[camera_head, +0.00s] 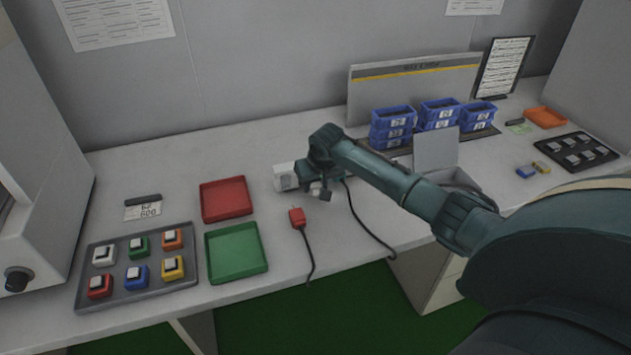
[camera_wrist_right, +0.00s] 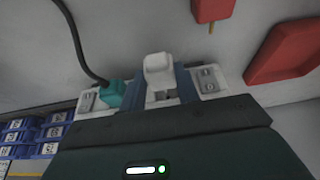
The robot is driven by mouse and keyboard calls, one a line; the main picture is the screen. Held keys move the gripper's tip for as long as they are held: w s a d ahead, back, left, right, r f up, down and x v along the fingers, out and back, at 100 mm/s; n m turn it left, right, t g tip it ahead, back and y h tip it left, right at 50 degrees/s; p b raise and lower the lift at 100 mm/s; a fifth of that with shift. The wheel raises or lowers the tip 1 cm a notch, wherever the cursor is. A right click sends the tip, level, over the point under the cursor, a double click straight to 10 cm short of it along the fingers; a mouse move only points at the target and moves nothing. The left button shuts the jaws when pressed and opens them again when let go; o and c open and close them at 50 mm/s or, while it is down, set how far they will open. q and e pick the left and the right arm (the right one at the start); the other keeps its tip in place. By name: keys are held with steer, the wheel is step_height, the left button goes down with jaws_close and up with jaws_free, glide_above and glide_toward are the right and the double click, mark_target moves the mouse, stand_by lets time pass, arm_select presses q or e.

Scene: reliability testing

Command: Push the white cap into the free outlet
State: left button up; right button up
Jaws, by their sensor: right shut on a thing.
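My right gripper (camera_head: 318,190) is over the white outlet strip (camera_head: 285,178) on the table. In the right wrist view its two blue fingers (camera_wrist_right: 163,82) are shut on the white cap (camera_wrist_right: 158,67). The cap is above the middle of the strip, between an outlet at the left (camera_wrist_right: 87,101) and an outlet at the right (camera_wrist_right: 208,79). I cannot tell whether the cap touches the strip or is seated in it. A teal plug (camera_wrist_right: 113,94) with a black cord sits at the strip's left part. My left gripper is not in view.
A red plug (camera_head: 297,217) with a cord lies in front of the strip. A red tray (camera_head: 225,199) and a green tray (camera_head: 236,252) are at the left, beside a grey button tray (camera_head: 137,270). Blue bins (camera_head: 392,127) stand at the back right.

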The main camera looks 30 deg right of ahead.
steer(key=shift+p, duration=0.45)
stand_by(0.6)
steer(key=shift+w+d+b, duration=0.1)
steer(key=shift+w+b, duration=0.25)
steer(key=shift+w, duration=0.35)
steer(key=shift+p, duration=0.4)
stand_by(0.6)
steer(key=shift+p, duration=0.4)
stand_by(0.7)
steer(key=shift+w+d+b, duration=0.15)
steer(key=shift+w+b, duration=0.2)
steer(key=shift+w, duration=0.15)
steer(key=shift+p, duration=0.3)
stand_by(0.7)
steer(key=shift+p, duration=0.4)
stand_by(0.6)
steer(key=shift+w+d+b, duration=0.1)
steer(key=shift+w+b, duration=0.15)
steer(key=shift+b, duration=0.1)
steer(key=shift+w, duration=0.2)
stand_by(0.4)
